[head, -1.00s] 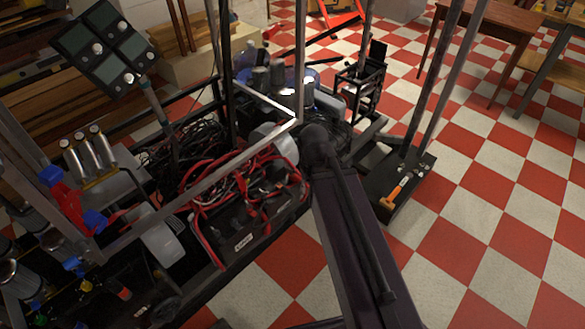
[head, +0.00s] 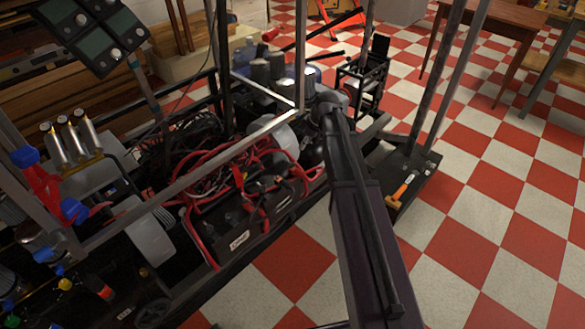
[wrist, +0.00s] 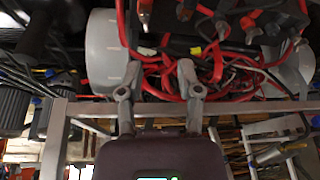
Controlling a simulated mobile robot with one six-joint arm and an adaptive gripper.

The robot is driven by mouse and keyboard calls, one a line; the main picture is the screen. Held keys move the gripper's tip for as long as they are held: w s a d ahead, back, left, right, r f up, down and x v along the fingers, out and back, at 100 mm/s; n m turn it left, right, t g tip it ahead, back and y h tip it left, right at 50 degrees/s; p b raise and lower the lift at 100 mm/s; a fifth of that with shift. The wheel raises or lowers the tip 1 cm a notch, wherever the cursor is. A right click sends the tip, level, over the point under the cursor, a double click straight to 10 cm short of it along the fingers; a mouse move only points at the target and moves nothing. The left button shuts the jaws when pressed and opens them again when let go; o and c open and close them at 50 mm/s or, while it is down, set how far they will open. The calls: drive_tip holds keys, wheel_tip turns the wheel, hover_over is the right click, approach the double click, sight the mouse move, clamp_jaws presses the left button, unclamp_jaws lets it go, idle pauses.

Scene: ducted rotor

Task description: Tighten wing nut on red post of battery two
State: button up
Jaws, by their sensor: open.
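Black batteries (head: 232,225) with red cables sit low in the metal frame in the head view. A white label shows on the near one. In the wrist view, black battery casing (wrist: 195,22) shows along the top edge, with grey metal terminal posts and red cable ends. I cannot tell which is battery two, its red post or the wing nut. My gripper (wrist: 158,66) is open and empty in the wrist view, its two fingers apart over a tangle of red cables. In the head view my arm reaches toward the frame, and the gripper cannot be made out.
A white cylinder (wrist: 103,50) is left of the fingers. Open checkered floor (head: 480,230) lies to the right.

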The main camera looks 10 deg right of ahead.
sight(292, 162)
drive_tip(key=w, duration=0.1)
drive_tip(key=w+n, duration=0.1)
drive_tip(key=w+d+f, duration=0.1)
drive_tip(key=shift+b, duration=0.3)
drive_tip(key=shift+f, duration=0.15)
drive_tip(key=b+x, duration=0.8)
drive_tip(key=x, duration=0.1)
drive_tip(key=b+x, duration=0.4)
drive_tip(key=shift+w+a+f+b, duration=0.15)
drive_tip(key=shift+w+a+b, duration=0.15)
drive_tip(key=shift+a+b, duration=0.1)
idle(0.4)
clamp_jaws()
drive_tip(key=shift+d, duration=0.3)
drive_tip(key=shift+a, duration=0.15)
